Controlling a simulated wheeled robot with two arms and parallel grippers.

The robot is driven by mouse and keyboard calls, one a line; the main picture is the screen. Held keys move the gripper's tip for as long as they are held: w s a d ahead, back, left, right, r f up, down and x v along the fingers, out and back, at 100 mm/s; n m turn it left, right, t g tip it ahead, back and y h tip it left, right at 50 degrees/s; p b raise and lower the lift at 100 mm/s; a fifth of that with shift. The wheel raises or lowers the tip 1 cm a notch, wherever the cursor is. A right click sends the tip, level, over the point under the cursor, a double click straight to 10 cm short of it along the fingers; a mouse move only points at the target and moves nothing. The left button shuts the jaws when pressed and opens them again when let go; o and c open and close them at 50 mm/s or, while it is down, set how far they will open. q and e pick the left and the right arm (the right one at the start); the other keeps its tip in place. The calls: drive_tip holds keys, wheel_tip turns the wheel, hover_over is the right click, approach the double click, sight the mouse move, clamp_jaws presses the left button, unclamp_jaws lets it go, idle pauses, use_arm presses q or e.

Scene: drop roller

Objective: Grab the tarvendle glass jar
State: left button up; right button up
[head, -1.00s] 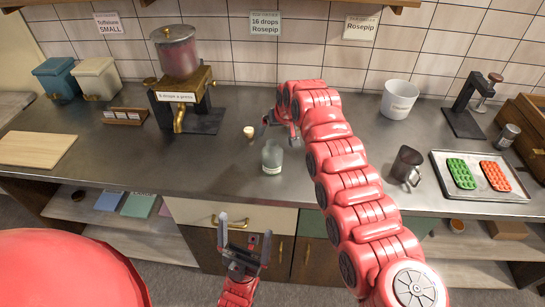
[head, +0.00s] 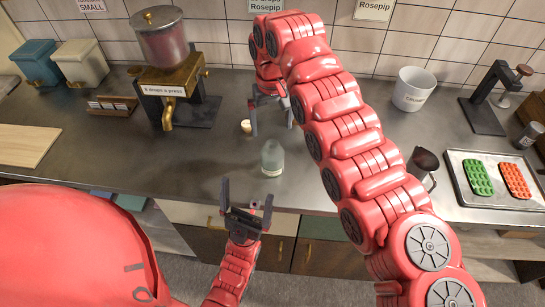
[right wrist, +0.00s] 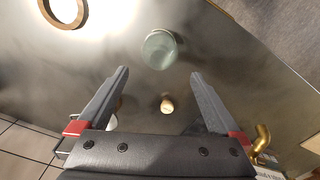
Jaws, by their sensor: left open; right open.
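A glass jar (head: 272,158), pale greenish and see-through, stands upright on the grey counter near its front edge. It also shows in the right wrist view (right wrist: 160,50), just beyond the fingertips. My right gripper (head: 271,128) is open and empty, pointing down above the counter behind the jar. In the right wrist view its fingers (right wrist: 160,73) are spread wide, with a small cork-like piece (right wrist: 167,104) on the counter seen between them. My left gripper (head: 246,197) is open and empty in front of the counter edge, short of the jar.
A brass dispenser (head: 180,77) with a reddish tank stands at the back left. A white bucket (head: 412,90), a dark mug (head: 423,166) and a tray (head: 482,200) with green and orange molds are at the right. Counter left of the jar is clear.

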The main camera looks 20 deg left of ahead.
sight(272, 143)
wheel_tip(272, 143, down, 8)
drive_tip(key=p, duration=0.3)
drive_tip(key=shift+w+r, duration=0.1)
drive_tip(key=shift+f+p, duration=0.5)
drive_tip(key=shift+f, duration=0.05)
wheel_tip(272, 143, down, 4)
drive_tip(key=shift+r+p, duration=0.15)
drive_tip(key=shift+p, duration=0.6)
drive_tip(key=shift+f, duration=0.3)
drive_tip(key=c, duration=1.4)
drive_tip(key=shift+r, duration=0.2)
